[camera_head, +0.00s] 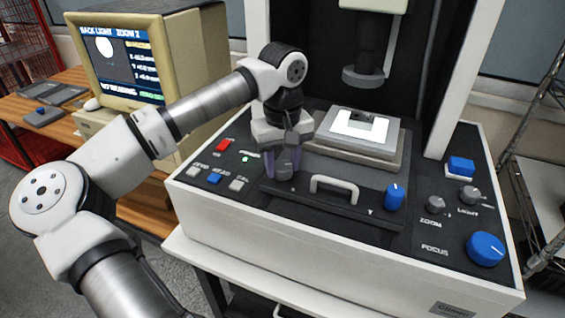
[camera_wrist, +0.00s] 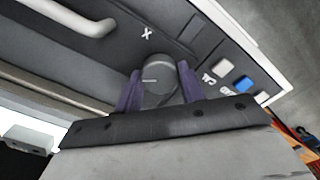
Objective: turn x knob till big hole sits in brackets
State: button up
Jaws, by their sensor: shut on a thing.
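The x knob (camera_wrist: 157,68) is a dark grey dial with a white pointer line, beside a white X label in the wrist view. My gripper (camera_wrist: 158,90) has its two purple fingers on either side of the knob, shut on it. In the head view my gripper (camera_head: 283,162) reaches down to the knob at the left end of the black stage front. The monitor screen (camera_head: 124,62) shows a white round hole at its upper left, with text above and right. I cannot make out the brackets. A bright lit plate (camera_head: 361,125) with a dark part lies on the stage.
A pale handle (camera_head: 334,186) stands right of the knob, with a blue Y knob (camera_head: 394,196) further right. Red, blue and white buttons (camera_head: 214,178) lie left of my gripper. The lens column (camera_head: 366,70) hangs over the stage. Zoom, light and focus knobs (camera_head: 486,248) sit at right.

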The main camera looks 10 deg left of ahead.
aim_at(282, 165)
dwell(0.4)
jog(key=o, duration=1)
notch_tip(282, 165, up, 14)
jog(key=shift+f+b, duration=0.1)
jog(key=shift+b, duration=0.5)
